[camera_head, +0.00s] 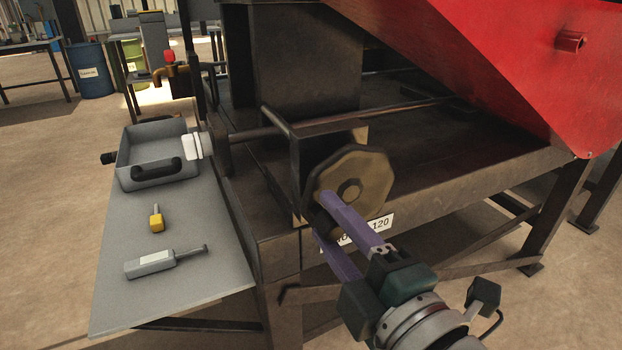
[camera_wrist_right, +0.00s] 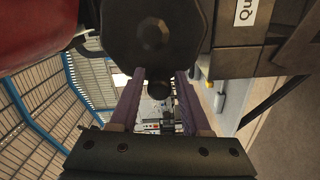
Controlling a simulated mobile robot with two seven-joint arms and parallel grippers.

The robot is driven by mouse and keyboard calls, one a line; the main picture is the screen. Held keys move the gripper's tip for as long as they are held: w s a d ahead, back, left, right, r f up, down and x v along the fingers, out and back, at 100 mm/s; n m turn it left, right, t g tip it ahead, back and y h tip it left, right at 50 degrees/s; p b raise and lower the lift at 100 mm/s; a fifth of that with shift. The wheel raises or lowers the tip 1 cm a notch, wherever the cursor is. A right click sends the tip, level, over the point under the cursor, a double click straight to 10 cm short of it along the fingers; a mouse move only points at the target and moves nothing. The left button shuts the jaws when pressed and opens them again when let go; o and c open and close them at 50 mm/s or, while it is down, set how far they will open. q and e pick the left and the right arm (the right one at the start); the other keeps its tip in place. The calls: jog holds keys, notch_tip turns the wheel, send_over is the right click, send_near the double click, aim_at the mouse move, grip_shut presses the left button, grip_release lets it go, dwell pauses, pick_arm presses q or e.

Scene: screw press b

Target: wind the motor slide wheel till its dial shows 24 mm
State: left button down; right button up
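The dark octagonal wheel (camera_head: 372,168) is on the front of the press frame, with a round hub at its middle. It also shows in the wrist view (camera_wrist_right: 152,35), with a dark knob (camera_wrist_right: 158,90) at its rim. My right gripper (camera_head: 322,213) is at the wheel's lower left edge. Its two purple fingers are apart, one on each side of the knob, with narrow gaps seeming to show. A white collar-like piece (camera_head: 197,146) is on the shaft left of the wheel; I cannot read a dial value. My left gripper is not in view.
A grey side table (camera_head: 205,285) holds a grey tray (camera_head: 127,160), a yellow-handled tool (camera_head: 156,220) and a grey tool (camera_head: 155,263). A white label plate (camera_head: 378,225) is below the wheel. A red sloping panel (camera_head: 520,60) overhangs at right. A blue drum (camera_head: 90,70) stands far back.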

jog(key=shift+o, duration=0.9)
jog(key=p+v, duration=0.2)
jog(key=v, duration=0.8)
